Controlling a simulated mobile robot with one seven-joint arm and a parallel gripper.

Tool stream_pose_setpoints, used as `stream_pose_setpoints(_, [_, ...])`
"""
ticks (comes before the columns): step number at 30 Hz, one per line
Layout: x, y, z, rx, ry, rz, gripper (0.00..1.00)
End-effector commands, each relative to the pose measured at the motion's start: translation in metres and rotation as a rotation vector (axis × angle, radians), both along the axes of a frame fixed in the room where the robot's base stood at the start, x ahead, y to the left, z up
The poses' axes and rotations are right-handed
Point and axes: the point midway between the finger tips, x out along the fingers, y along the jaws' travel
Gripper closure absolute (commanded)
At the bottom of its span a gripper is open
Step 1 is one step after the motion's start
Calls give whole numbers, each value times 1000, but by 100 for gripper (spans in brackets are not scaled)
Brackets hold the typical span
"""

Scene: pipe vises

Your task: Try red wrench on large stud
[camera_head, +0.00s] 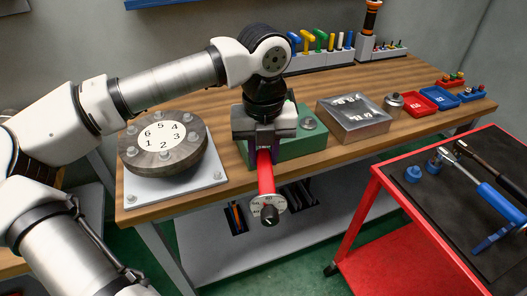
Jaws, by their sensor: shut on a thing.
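My gripper (263,146) points down over the front part of a green block (303,143) on the wooden bench. It is shut on the red wrench (265,174), whose red bar sticks out toward the camera past the bench's front edge. A pale marked dial (278,205) and a black knob (269,215) are at its near end. The wrench's far end is hidden behind my gripper. A grey round stud (308,123) shows on the green block, right of my gripper. I cannot tell whether this is the large stud or whether the wrench touches any stud.
A round numbered flange (165,158) with several bolts sits on a white plate (190,191) at left. A metal box (352,120), red tray (416,104) and blue tray (441,98) stand right. A red cart (354,213) with tools stands at front right.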

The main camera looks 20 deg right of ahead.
Motion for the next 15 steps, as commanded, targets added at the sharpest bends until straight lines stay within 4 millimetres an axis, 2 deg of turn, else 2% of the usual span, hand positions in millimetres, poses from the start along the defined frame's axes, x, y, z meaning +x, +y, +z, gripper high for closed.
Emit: stream_pose_setpoints(15, [0, 0, -6, 0, -1, 1, 100])
